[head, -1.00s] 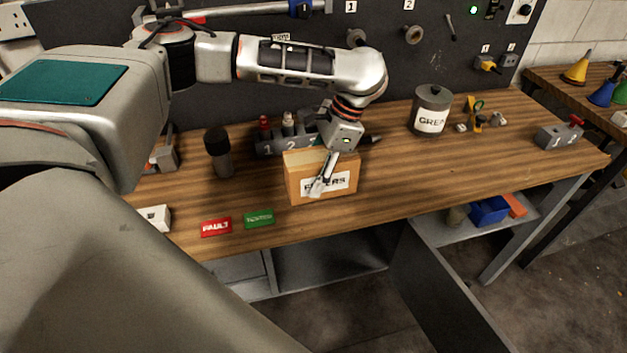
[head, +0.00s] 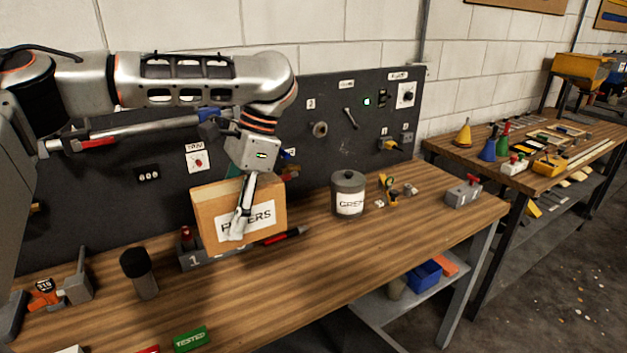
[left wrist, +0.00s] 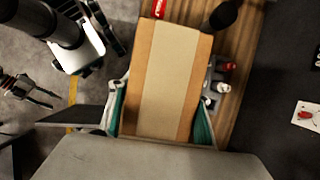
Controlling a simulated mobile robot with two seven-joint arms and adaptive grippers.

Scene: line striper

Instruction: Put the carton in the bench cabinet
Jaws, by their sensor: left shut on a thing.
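The carton (head: 212,215), a tan box with a white label, is held by my left gripper (head: 240,222) above the back of the bench, slightly tilted. One finger lies across its label. In the left wrist view the carton (left wrist: 166,80) fills the middle between the green-padded fingers (left wrist: 158,122). The bench cabinet is mostly cut off at the bottom of the head view. A dark flat panel (left wrist: 75,116) in the left wrist view may be its open door. A dark gripper-like shape (left wrist: 27,92) at the left edge appears to be my right gripper; its jaw state is unclear.
A green TESTED card (head: 191,339) lies near the front edge. The bench front middle is clear.

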